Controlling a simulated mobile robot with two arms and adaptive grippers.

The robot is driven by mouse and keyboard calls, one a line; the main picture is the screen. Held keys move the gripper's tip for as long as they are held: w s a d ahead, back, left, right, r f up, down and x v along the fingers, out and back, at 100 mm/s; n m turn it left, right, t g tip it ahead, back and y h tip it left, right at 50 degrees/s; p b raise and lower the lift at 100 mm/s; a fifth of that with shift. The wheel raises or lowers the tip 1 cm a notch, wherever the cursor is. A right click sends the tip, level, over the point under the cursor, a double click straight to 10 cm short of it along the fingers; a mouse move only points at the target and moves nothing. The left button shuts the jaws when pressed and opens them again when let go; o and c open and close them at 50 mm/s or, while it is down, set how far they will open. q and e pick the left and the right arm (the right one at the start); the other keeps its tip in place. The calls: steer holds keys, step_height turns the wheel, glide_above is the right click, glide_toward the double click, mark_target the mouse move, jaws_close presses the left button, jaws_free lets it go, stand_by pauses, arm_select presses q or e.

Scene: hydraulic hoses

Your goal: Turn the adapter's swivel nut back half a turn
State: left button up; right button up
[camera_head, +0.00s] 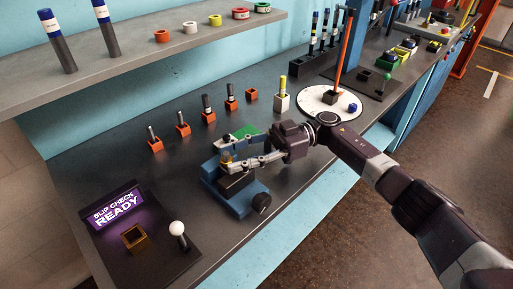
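A small brass-coloured piece, apparently the adapter with its swivel nut (226,157), sits at the blue vise (228,198) on the bench. It is small and partly covered by my fingers, so its nut and thread cannot be told apart. My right gripper (226,156) reaches in from the right, with one finger on the far side of the brass piece and one on the near side. Whether the fingers touch it or stand slightly apart is too small to tell. My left gripper is out of view.
A lit sign reading "SLIP CHECK READY" (117,208) stands front left, near a brass square socket (134,237) and a white-knobbed lever (178,230). Several orange holders line the bench behind the vise. A white disc (318,101) with an orange post lies farther right.

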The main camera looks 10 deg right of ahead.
steer(key=v, duration=0.9)
steer(key=shift+d, duration=0.4)
steer(key=shift+w, duration=0.15)
